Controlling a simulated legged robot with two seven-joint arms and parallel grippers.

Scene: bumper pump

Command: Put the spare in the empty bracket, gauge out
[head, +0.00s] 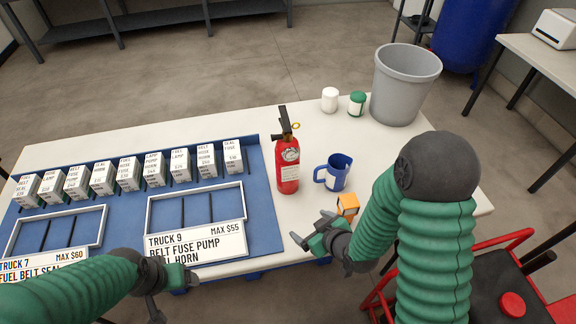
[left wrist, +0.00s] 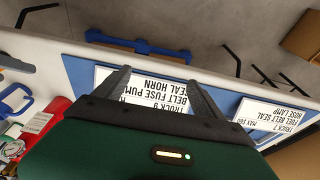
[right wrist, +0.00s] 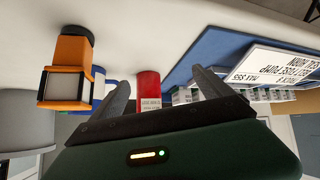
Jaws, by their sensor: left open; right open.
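A red fire extinguisher (head: 288,165) with a black handle and a pale label stands upright on the table, right of the blue board. It also shows in the right wrist view (right wrist: 148,85) and at the left of the left wrist view (left wrist: 50,118). No empty bracket can be picked out in these views. My right gripper (head: 312,232) is open and empty over the table's front edge, nearer than the extinguisher and apart from it. My left gripper (head: 172,292) is open and empty by the front edge of the blue board.
A blue mug (head: 336,175) and an orange lamp-like item (head: 347,205) stand right of the extinguisher. A white jar (head: 330,99), a green-lidded jar (head: 357,103) and a grey bin (head: 405,85) are behind. The blue board (head: 262,215) holds several white boxes and labelled frames.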

